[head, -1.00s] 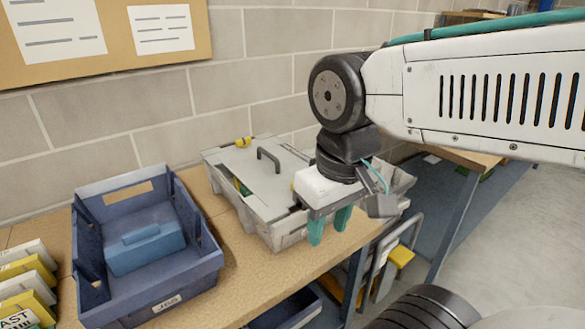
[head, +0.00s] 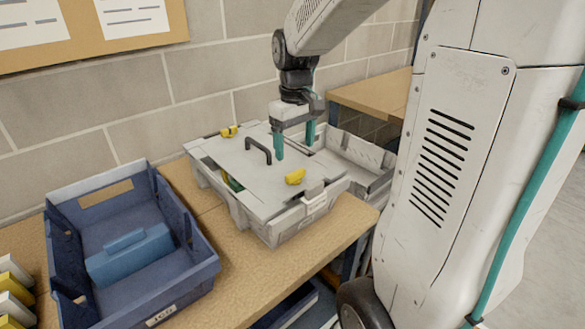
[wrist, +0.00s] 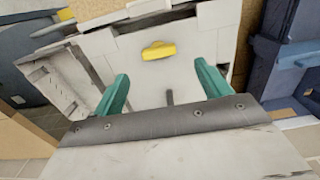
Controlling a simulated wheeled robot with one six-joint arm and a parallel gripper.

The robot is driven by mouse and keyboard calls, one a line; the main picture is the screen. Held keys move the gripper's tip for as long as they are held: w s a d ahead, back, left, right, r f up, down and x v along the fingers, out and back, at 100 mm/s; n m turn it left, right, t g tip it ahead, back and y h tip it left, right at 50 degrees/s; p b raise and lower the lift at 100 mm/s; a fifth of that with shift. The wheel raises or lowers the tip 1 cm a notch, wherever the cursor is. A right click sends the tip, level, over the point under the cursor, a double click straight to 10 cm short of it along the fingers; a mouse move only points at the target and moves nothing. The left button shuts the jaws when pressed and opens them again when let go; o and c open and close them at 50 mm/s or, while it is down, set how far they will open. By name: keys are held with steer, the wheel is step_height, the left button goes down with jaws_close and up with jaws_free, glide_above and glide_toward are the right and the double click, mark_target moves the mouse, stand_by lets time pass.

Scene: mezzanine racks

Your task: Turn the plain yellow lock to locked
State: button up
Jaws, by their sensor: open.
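A pale grey case with a flat lid (head: 222,153) sits on the workbench. One yellow lock (head: 295,177) lies on the lid's near side and looks plain; it also shows in the wrist view (wrist: 159,50), lying crosswise ahead of my fingertips. A second yellow lock (head: 229,131) sits at the lid's back edge with a dark gap or mark on it. A dark handle (head: 258,149) stands between them. My gripper (head: 294,148) is open and empty, teal fingers pointing down above the lid, behind the near lock and apart from it. In the wrist view my gripper (wrist: 161,72) straddles the handle's line.
A blue crate (head: 190,284) holding a lighter blue box (head: 130,255) stands to the left. An open grey bin section (head: 365,158) adjoins the case at right. A brick wall (head: 130,100) rises behind. Bare bench (head: 320,235) shows in front of the case.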

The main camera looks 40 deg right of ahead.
mark_target(295, 172)
steer(key=shift+w+d+f, duration=0.1)
steer(key=shift+d+f, duration=0.1)
steer(key=shift+f, duration=0.25)
step_height(295, 172, down, 7)
steer(key=shift+f, duration=0.1)
steer(key=c, duration=1.4)
